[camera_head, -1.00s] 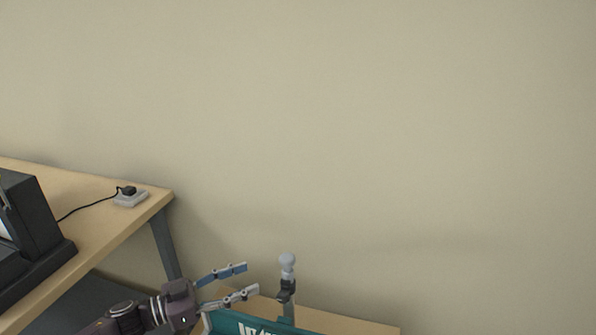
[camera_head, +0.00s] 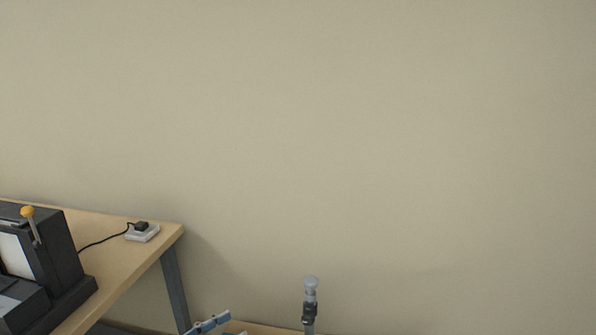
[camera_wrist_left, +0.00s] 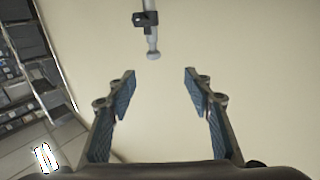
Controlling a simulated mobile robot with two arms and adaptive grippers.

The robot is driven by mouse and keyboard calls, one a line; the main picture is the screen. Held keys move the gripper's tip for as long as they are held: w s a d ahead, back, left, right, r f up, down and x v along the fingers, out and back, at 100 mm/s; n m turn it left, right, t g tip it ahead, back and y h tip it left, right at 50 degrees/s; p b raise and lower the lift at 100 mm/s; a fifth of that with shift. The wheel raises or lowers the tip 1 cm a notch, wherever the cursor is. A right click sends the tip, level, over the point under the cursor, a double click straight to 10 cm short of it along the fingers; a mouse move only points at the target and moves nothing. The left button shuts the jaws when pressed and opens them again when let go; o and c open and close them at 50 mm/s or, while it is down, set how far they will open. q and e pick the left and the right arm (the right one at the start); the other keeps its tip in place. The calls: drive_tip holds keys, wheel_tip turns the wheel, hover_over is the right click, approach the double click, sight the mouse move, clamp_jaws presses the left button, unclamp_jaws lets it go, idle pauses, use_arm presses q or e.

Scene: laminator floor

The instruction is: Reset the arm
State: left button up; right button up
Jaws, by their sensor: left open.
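My left gripper (camera_head: 212,325) shows only in part at the bottom edge of the head view, just left of a grey post with a rounded knob (camera_head: 311,300). In the left wrist view the left gripper (camera_wrist_left: 160,80) has its two blue-padded fingers wide apart, with nothing between them. The grey post (camera_wrist_left: 147,22) hangs into that view from the top, its rounded end beyond the fingertips and apart from them. My right gripper is in neither view.
A wooden table (camera_head: 120,275) stands at the left with a black machine (camera_head: 62,255) that has a yellow-knobbed lever. Shelving (camera_wrist_left: 35,75) shows at the left of the wrist view.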

use_arm(q)
drive_tip(key=s+f+n+y, duration=0.8)
drive_tip(key=s+f+y, duration=0.1)
drive_tip(key=s+y, duration=0.15)
drive_tip(key=s+a+f+g+y, duration=0.1)
drive_tip(key=s+a+f+g, duration=0.15)
drive_tip(key=s, duration=0.55)
drive_tip(key=s+a+f+g+y, duration=0.1)
drive_tip(key=s+g, duration=0.2)
drive_tip(key=s, duration=0.5)
drive_tip(key=s+a+f+g+y, duration=0.1)
drive_tip(key=s+f+g, duration=0.15)
drive_tip(key=s, duration=0.45)
wheel_tip(320, 180, down, 23)
drive_tip(key=s+g+p, duration=0.1)
drive_tip(key=s+g, duration=0.1)
drive_tip(key=s+a+f, duration=0.3)
drive_tip(key=s+f, duration=1.3)
drive_tip(key=s, duration=0.1)
drive_tip(key=shift+s+g+p, duration=0.25)
drive_tip(key=shift+g+p, duration=0.15)
drive_tip(key=shift+p, duration=0.05)
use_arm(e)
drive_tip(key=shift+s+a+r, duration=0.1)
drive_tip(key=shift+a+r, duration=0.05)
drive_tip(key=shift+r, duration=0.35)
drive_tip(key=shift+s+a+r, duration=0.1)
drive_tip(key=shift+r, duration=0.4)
